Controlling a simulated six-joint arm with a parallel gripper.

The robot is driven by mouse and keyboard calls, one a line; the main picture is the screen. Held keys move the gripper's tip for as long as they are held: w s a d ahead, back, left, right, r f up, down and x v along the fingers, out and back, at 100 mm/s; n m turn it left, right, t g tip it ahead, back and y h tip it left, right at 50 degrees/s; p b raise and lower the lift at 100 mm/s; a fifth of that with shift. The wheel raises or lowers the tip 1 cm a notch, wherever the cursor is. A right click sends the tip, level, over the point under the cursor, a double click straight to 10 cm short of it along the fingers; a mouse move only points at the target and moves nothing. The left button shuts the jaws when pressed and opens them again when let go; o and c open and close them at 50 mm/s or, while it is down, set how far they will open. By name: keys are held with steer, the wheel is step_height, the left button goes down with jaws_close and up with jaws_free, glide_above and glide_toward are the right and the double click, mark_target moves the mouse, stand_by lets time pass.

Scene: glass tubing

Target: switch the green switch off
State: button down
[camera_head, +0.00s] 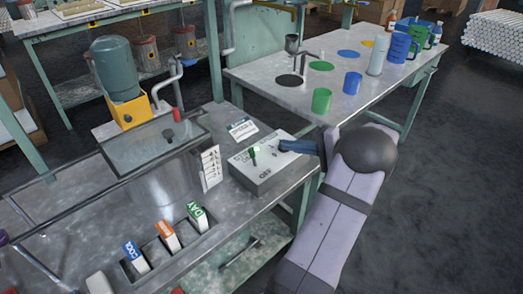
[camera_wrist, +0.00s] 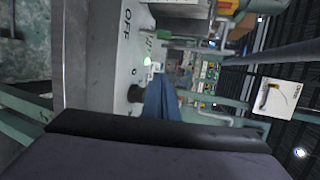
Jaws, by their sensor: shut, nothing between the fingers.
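The green switch (camera_head: 255,151) sits on top of a pale grey box with an "OFF" label (camera_head: 265,184) on the near part of its top. In the wrist view the green switch (camera_wrist: 148,62) is small and lies beyond a dark knob. I cannot tell which way its lever tilts. My gripper (camera_head: 297,147) comes in from the right with its blue fingers shut and empty. They are over the right part of the box, to the right of the green switch and apart from it. In the wrist view the fingers (camera_wrist: 160,98) are beside the dark knob; contact is unclear.
A dark knob (camera_wrist: 135,94) stands on the box near my fingertips. A glass-topped case (camera_head: 155,142) and a white labelled card (camera_head: 211,167) are left of the box. Blue, orange and green labelled blocks (camera_head: 168,236) stand nearer. A table with cups (camera_head: 321,101) is behind.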

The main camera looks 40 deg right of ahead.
mark_target(253, 157)
steer(key=x, duration=0.9)
steer(key=shift+w+a+f, duration=0.1)
steer(key=shift+w+a, duration=0.1)
steer(key=shift+w, duration=0.05)
steer(key=shift+w+a+p, duration=0.1)
steer(key=shift+a+p, duration=0.15)
steer(key=shift+p, duration=0.05)
steer(key=shift+s+a+r, duration=0.1)
steer(key=shift+s+a, duration=0.4)
steer(key=shift+a, duration=0.2)
steer(key=shift+s+a+r, duration=0.15)
steer(key=shift+s+a, duration=0.3)
steer(key=shift+a, duration=0.3)
steer(key=shift+s+f+b, duration=0.1)
steer(key=shift+f+b, duration=0.1)
steer(key=shift+b, duration=0.3)
